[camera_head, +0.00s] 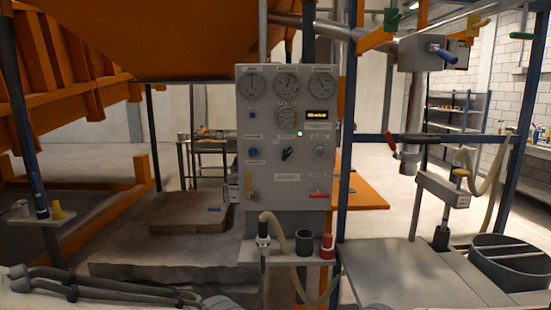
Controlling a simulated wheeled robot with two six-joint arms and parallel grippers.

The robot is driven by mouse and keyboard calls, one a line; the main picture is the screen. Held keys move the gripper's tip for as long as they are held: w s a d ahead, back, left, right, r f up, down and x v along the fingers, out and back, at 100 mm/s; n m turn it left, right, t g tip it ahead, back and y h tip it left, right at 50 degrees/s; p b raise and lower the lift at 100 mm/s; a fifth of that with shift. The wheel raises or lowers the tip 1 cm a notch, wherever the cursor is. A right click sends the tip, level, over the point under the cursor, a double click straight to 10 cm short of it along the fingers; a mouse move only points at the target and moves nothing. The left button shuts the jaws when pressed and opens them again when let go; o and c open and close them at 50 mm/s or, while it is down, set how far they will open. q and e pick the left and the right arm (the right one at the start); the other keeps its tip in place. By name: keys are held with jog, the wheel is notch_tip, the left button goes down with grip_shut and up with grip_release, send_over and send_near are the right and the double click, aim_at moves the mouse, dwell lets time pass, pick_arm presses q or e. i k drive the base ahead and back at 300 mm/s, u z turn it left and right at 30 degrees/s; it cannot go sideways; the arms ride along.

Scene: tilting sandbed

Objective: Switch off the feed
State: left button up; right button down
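A grey control panel (262,200) stands upright in the middle of the head view. It carries several round gauges, an amber-lit display (318,114) and a small lit green lamp (300,133). Below them sit a blue knob (253,152), a black rotary knob (288,154) turned at a slant, and a grey knob (320,152). The labels are too small to read, so I cannot tell which control is the feed. Neither of my grippers is in view.
A shelf below the panel holds a hose nozzle (263,230), a dark cup (304,242) and a red container (327,246). Blue posts (347,170) frame the right side. A grey table (400,270) and a round bin (510,260) stand at the lower right. Dark hoses (90,285) lie lower left.

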aim_at(287, 153)
jog(key=u, duration=0.95)
jog(key=i, duration=1.4)
jog(key=z, duration=0.5)
jog(key=i, duration=0.55)
jog(key=z, duration=0.35)
